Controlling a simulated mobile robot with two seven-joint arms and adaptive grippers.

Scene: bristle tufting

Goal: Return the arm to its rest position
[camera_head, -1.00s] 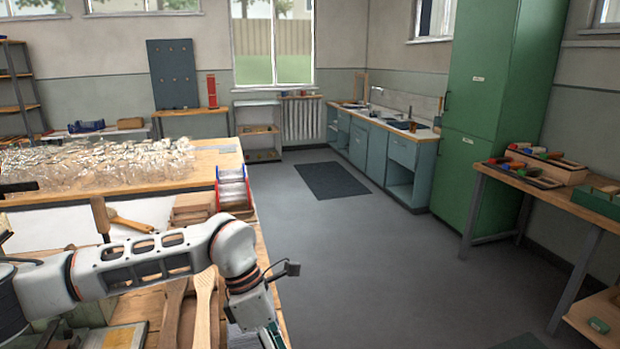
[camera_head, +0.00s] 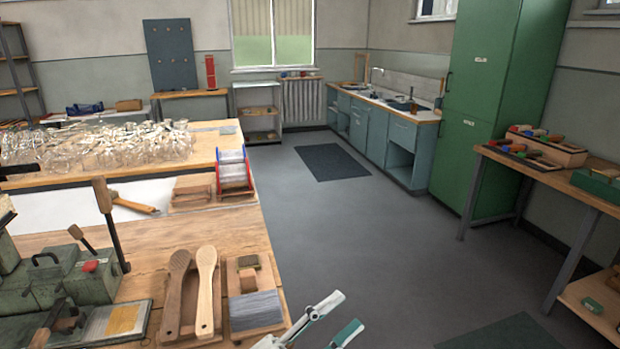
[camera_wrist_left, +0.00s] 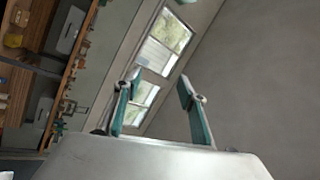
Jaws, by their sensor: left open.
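My left gripper (camera_head: 338,318) is at the bottom middle of the head view, just right of the workbench (camera_head: 255,222) edge. Its two grey and teal fingers are spread and nothing is between them. In the left wrist view the open fingers (camera_wrist_left: 158,88) point toward windows and a plain wall, with empty air between them. The rest of the left arm is out of the head view. My right gripper is not seen.
On the bench are wooden brush bodies (camera_head: 206,290), a board with grey bristles (camera_head: 255,311), a wire spool (camera_head: 233,172), a green machine (camera_head: 92,279) and clustered clear glassware (camera_head: 95,148). The floor (camera_head: 400,255) is open between the bench and the green cabinet (camera_head: 492,110).

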